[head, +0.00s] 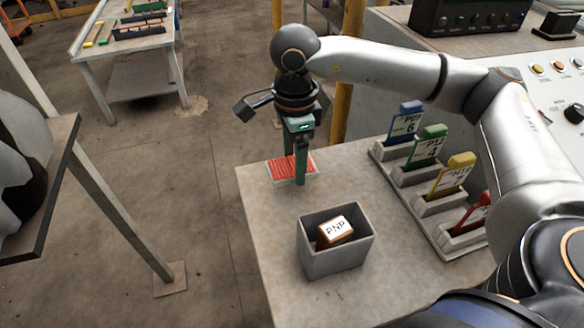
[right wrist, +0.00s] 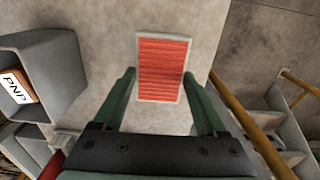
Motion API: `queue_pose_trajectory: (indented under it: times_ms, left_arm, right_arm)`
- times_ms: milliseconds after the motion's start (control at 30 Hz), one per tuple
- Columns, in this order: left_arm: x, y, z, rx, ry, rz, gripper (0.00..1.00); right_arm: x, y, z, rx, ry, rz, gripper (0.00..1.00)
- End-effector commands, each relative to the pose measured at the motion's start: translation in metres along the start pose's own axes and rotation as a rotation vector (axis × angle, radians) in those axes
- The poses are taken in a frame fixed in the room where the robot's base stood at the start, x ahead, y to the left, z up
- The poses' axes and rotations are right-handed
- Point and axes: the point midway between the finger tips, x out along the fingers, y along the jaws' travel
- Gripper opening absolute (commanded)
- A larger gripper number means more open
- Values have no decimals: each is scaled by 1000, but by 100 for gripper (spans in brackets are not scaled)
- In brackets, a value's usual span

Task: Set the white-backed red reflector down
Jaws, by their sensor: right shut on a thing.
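The red reflector (head: 283,169) has a ribbed red face and a white border. It is at the far left corner of the grey table, red face up. My right gripper (head: 299,178) points down over it, shut on it. In the right wrist view the reflector (right wrist: 162,66) lies between the two green fingertips of the right gripper (right wrist: 158,75). Its underside is hidden. I cannot tell whether it touches the table top or is just above it. My left gripper is not in view.
A grey open bin (head: 335,262) holding a box marked PNP (head: 335,230) stands nearer on the table (head: 265,215). A rack (head: 445,230) with blue, green, yellow and red tagged pieces is at right. Bare table lies between reflector and bin.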

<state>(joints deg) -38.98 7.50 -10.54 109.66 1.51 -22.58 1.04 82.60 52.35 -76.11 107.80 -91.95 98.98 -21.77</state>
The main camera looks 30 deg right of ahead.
Motion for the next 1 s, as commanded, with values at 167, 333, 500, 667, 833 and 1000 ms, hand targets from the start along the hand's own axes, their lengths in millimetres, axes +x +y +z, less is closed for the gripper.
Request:
queue_pose_trajectory:
  times_ms: [167,333,500,667,833,1000]
  left_arm:
    - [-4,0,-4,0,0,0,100]
    - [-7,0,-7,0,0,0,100]
    - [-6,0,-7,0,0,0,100]
    - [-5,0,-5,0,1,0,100]
    - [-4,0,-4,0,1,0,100]
    - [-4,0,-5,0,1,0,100]
  right_arm:
    - [18,-8,2,0,3,4,18]
    - [38,-7,2,1,2,2,18]
    - [41,-8,2,1,0,0,18]
    - [43,-8,2,1,0,1,18]
    - [44,-7,2,1,1,1,83]
    - [44,-7,2,1,1,1,100]
